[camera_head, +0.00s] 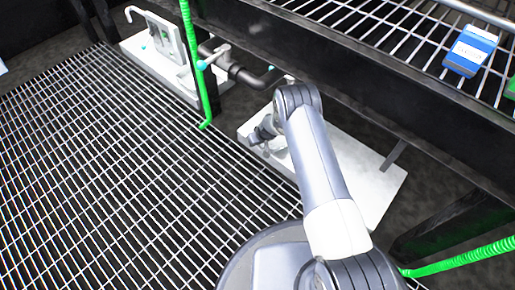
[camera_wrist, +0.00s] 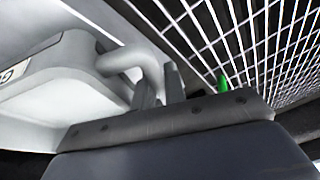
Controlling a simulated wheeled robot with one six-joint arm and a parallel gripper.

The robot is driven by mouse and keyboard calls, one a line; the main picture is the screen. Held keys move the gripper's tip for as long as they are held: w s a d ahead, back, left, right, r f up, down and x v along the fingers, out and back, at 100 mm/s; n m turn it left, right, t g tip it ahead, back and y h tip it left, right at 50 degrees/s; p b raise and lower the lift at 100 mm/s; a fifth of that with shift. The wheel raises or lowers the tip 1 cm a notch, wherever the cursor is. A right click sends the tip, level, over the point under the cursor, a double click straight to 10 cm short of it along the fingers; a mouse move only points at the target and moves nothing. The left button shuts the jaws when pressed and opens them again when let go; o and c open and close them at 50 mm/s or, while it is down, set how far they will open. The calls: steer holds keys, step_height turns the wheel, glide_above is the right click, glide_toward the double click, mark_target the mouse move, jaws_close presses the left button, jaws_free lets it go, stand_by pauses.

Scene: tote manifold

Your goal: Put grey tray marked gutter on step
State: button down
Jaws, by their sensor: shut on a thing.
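My gripper (camera_wrist: 160,88) is shut on the curved grey handle of a pale grey tray (camera_wrist: 65,78) in the wrist view. A label with dark marks shows in part at the tray's left edge, too cut off to read. In the head view my gripper (camera_head: 263,132) is low over the left part of a white slab (camera_head: 372,188), which may be the step. The arm hides most of the tray there, so I cannot tell whether it touches the slab.
A dark frame with a wire shelf (camera_head: 400,35) overhangs the slab, holding a blue box (camera_head: 470,51). A dark pipe (camera_head: 240,72) and green hose (camera_head: 197,65) are behind my gripper. Another white slab (camera_head: 140,48) bears a grey panel-like object. The grating floor (camera_head: 110,170) is clear.

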step_height(320, 180, down, 3)
steer(key=shift+f+b, duration=0.1)
steer(key=shift+b, duration=0.5)
steer(key=c, duration=1.5)
jaws_free()
steer(key=shift+f, duration=0.1)
steer(key=shift+o, duration=0.2)
steer(key=p+v, duration=0.4)
steer(key=v, duration=0.8)
